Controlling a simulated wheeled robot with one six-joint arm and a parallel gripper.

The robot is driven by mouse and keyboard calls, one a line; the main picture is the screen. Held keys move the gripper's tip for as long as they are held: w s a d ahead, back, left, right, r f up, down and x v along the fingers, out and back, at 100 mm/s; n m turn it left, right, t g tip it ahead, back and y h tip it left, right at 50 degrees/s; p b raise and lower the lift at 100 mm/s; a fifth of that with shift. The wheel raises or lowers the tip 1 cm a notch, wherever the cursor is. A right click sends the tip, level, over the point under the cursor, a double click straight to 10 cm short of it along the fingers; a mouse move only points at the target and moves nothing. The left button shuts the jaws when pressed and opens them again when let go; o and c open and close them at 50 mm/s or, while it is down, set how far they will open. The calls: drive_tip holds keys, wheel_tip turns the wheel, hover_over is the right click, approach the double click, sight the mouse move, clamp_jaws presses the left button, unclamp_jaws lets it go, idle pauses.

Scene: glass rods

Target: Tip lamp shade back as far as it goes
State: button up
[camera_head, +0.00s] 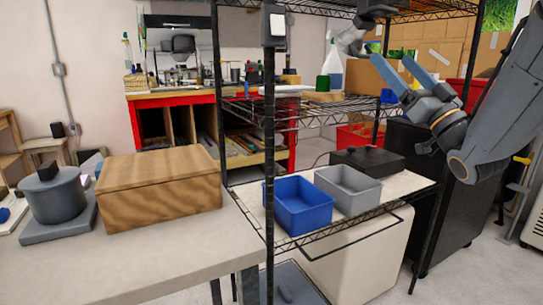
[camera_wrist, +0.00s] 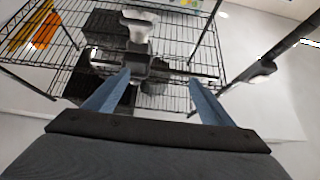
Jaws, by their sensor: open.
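What looks like the lamp shade (camera_head: 350,42) is a pale grey, roughly conical piece at the upper shelf level in the head view, beside a dark fitting (camera_head: 375,10). In the wrist view a whitish piece (camera_wrist: 140,22), likely the same shade, sits above a dark body (camera_wrist: 137,66) near the wire shelf. My gripper (camera_head: 393,58) is open, its blue fingers pointing up and left, below and right of the shade. In the wrist view my gripper (camera_wrist: 159,77) has its fingers spread, with nothing clearly held. Whether a finger touches the lamp is unclear.
A wire rack with a black post (camera_head: 268,150) stands left of my arm. Its lower shelf holds a blue bin (camera_head: 303,210), a grey bin (camera_head: 350,190) and a black device (camera_head: 367,161). A wooden box (camera_head: 160,185) lies on the left table. Bottles stand on the middle shelf.

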drive_tip(key=w+f+m+g+h+p, duration=0.2)
drive_tip(key=f+m+g+h, duration=0.1)
drive_tip(key=f+h, duration=0.3)
drive_tip(key=w+f+m+g+h+p, duration=0.2)
drive_tip(key=w+f+m+h, duration=0.15)
drive_tip(key=f, duration=0.35)
drive_tip(key=s+a+f+g+h+p, duration=0.1)
drive_tip(key=s+f+g, duration=0.2)
drive_tip(key=f, duration=0.2)
drive_tip(key=s+f+g+h+p, duration=0.1)
drive_tip(key=s+f+g+h, duration=0.1)
drive_tip(key=s+f+g, duration=0.3)
drive_tip(key=s+a+f+g+p, duration=0.1)
drive_tip(key=s+a+f+g, duration=0.3)
drive_tip(key=s, duration=0.8)
drive_tip(key=s+a+f+n+g+p, duration=0.1)
drive_tip(key=s+a+f+g, duration=0.3)
drive_tip(key=s, duration=0.9)
wheel_tip(320, 180, down, 2)
drive_tip(key=shift+f+g+y+p, duration=0.25)
drive_tip(key=shift+g+y+p, duration=0.2)
drive_tip(key=shift+g+p, duration=0.4)
